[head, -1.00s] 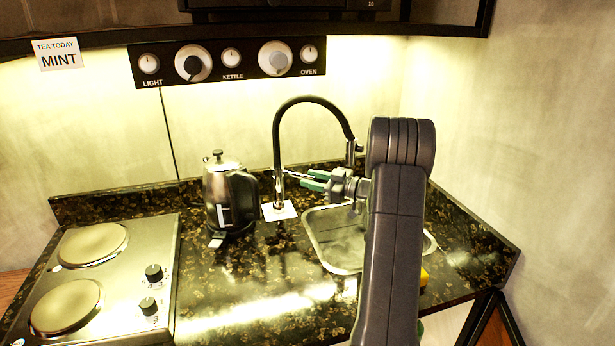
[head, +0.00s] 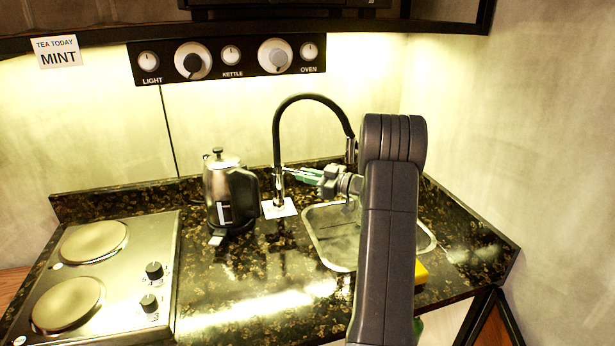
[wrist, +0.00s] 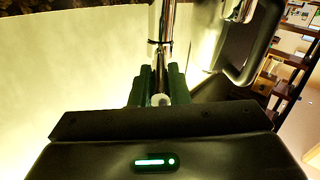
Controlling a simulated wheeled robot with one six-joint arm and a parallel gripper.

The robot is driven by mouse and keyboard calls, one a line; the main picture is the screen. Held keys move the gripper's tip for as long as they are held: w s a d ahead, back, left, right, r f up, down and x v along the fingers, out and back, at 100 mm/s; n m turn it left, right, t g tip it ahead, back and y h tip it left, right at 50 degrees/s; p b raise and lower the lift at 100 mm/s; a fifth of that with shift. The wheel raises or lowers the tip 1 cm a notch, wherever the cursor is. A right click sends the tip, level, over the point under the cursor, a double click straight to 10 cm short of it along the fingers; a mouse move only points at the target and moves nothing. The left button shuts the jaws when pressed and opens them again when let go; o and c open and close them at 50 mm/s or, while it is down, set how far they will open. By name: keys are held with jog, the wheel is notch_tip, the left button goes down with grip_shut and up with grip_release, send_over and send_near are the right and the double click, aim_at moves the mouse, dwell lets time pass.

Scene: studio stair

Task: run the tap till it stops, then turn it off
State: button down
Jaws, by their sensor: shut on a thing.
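The tap has a chrome stem (head: 278,188) at the back of the counter and a black arched hose (head: 312,97) that curves right to a spout (head: 350,150) over the sink. A thin metal lever (head: 290,170) sticks out from the stem toward my gripper (head: 306,174). My green fingers are shut on the lever beside the stem. In the wrist view the lever's rounded pale end (wrist: 160,99) shows between the fingers, with the chrome stem (wrist: 162,28) just beyond. The sink (head: 326,250) is partly hidden by my arm. I cannot make out running water.
A metal kettle (head: 222,183) with a black handle stands left of the tap. A white card (head: 279,208) lies at the stem's foot. A hob (head: 110,270) fills the left counter. A yellow object (head: 421,272) sits right of my arm. The front middle counter is clear.

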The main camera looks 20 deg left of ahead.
jog(key=s+m+t+h+b, duration=0.1)
jog(key=m+t+b, duration=0.1)
jog(key=b, duration=0.1)
jog(key=s+a+m+t+h+b, duration=0.1)
jog(key=s+m+t+b, duration=0.1)
jog(key=t, duration=0.1)
jog(key=s+m+t+h+b, duration=0.1)
jog(key=t+b, duration=0.2)
jog(key=shift+s+a+m+b, duration=0.3)
jog(key=shift+s+a+m, duration=0.05)
jog(key=shift+s+m, duration=0.05)
jog(key=shift+t, duration=0.4)
jog(key=c, duration=1.4)
grip_release()
jog(key=v, duration=1.3)
jog(key=shift+s+d+r+b, duration=0.15)
jog(key=shift+s+d+b, duration=0.15)
jog(key=shift+b, duration=0.1)
